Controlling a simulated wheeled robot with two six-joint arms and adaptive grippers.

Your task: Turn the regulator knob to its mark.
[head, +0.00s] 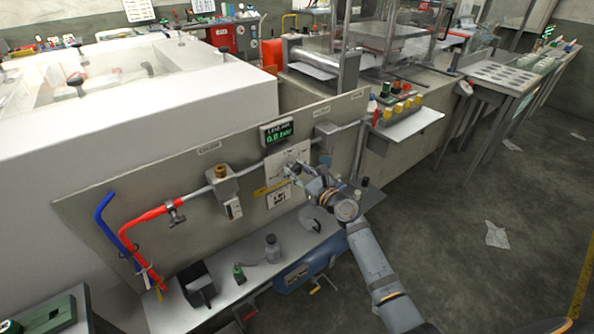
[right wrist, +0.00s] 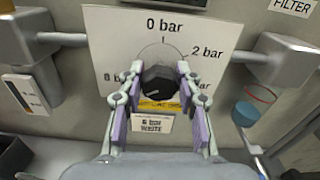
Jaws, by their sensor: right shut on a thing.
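The dark round regulator knob (right wrist: 158,82) sits in front of a white dial plate (right wrist: 112,35) on the wall panel. The plate reads "0 bar" at the top and "2 bar" at upper right; other labels are partly covered by my fingers. My right gripper (right wrist: 159,70) is shut on the knob, one finger on each side. In the head view my right gripper (head: 292,174) reaches the dial plate (head: 284,160) and hides the knob. I cannot make out a pointer on the knob. A card below reads "6 bar" (right wrist: 153,123). My left gripper is not in view.
A pressure display (head: 277,132) with green text is above the dial; its digits are hard to read. A grey pipe with red hose (head: 150,214) and a valve run along the panel.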

